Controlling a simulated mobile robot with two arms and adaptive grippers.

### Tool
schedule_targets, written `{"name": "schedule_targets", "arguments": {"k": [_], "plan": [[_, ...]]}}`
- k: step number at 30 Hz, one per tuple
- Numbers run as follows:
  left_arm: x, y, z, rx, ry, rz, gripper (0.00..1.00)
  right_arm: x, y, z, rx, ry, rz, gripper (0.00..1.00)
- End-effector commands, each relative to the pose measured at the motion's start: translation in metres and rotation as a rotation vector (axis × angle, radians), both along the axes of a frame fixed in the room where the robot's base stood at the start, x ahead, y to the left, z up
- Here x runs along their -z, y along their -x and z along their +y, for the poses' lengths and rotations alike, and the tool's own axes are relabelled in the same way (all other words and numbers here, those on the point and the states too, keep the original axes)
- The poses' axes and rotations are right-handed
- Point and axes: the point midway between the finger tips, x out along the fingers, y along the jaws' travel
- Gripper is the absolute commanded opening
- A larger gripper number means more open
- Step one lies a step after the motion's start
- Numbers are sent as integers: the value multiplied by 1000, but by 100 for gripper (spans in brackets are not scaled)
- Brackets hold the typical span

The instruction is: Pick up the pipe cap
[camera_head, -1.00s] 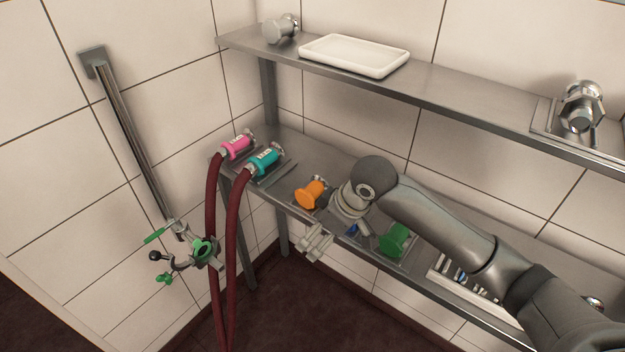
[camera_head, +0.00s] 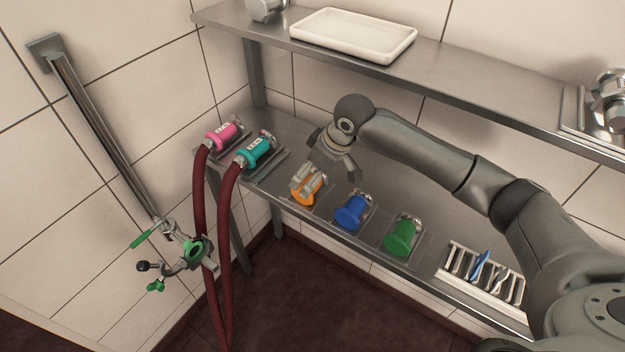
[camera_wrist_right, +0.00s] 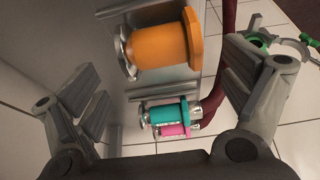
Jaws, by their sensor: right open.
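Three pipe caps lie in a row on the lower shelf: an orange cap (camera_head: 312,194), a blue cap (camera_head: 352,211) and a green cap (camera_head: 403,236). In the right wrist view the orange cap (camera_wrist_right: 160,47) lies ahead between the open fingers of my right gripper (camera_wrist_right: 168,85), toward the top. My left gripper is not in view.
Pink (camera_head: 222,136) and teal (camera_head: 254,151) hose couplings with dark red hoses sit left of the orange cap. A slotted rack (camera_head: 482,278) is at the right. The upper shelf (camera_head: 465,102) overhangs the back and bears a white tray (camera_head: 352,38).

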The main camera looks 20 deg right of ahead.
Motion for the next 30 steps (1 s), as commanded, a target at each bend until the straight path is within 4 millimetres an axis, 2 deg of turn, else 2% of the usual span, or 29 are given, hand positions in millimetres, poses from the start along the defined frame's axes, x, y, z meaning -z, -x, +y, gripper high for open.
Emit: {"name": "schedule_targets", "arguments": {"k": [3, 7, 11, 17, 22, 30], "plan": [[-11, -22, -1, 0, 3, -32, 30, 17, -2, 4, 0, 2, 6, 95], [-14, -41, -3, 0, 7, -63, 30, 33, -7, 8, 0, 0, 4, 95], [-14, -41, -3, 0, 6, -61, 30, 40, -9, 9, 0, 1, 2, 95], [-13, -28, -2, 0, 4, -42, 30, 41, -9, 9, -1, 2, 1, 95], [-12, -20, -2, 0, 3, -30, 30, 41, -9, 9, -1, 2, 1, 73], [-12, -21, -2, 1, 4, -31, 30, 40, -9, 9, 0, 1, 2, 39]]}}
